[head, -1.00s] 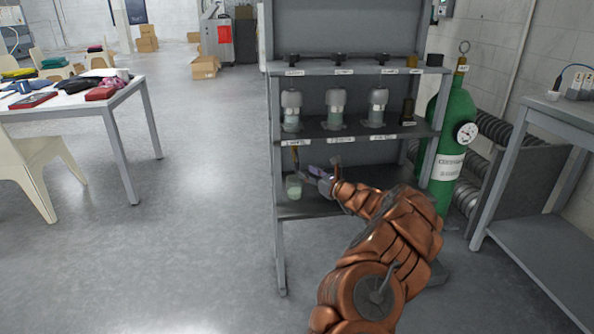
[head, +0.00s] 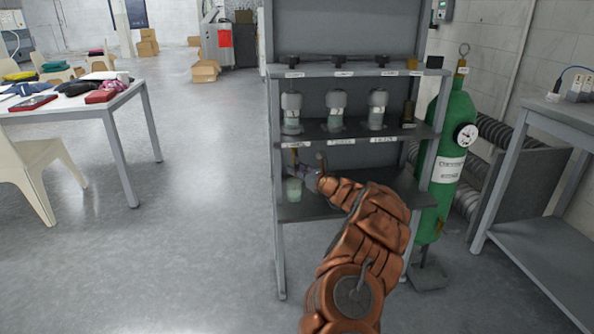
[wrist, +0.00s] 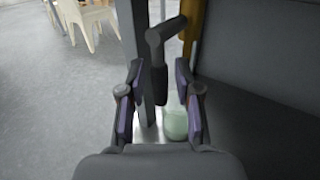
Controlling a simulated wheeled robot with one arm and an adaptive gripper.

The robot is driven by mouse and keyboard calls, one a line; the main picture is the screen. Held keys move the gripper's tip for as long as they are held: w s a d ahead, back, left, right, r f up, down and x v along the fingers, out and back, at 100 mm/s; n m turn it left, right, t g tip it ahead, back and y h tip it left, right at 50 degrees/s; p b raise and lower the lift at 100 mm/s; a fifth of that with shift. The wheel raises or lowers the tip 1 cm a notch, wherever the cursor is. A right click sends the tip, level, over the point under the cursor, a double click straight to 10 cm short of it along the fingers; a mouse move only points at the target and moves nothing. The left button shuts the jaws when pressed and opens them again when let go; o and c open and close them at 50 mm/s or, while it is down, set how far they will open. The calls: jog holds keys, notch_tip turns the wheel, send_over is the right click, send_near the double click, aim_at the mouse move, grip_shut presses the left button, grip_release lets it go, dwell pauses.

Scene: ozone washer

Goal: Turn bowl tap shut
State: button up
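The tap shows in the wrist view as a dark bent handle (wrist: 156,45) beside a yellow-brass pipe (wrist: 192,22). Its lower end hangs in line with the gap between my fingers, apart from both in the picture; I cannot tell its depth. My gripper (wrist: 160,72) is open with nothing clamped. In the head view, my gripper (head: 304,176) is at the left part of the lower shelf bay, close to the brass pipe (head: 294,156). A pale green glass vessel (head: 293,190) stands below the pipe; it also shows in the wrist view (wrist: 177,124), partly hidden by the right finger.
The grey rack's left post (head: 278,235) is close to my gripper. Several capped glass units, including one at the left (head: 291,112), stand on the middle shelf (head: 355,130) above. A green gas cylinder (head: 452,135) stands right of the rack.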

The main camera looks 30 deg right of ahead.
grip_shut()
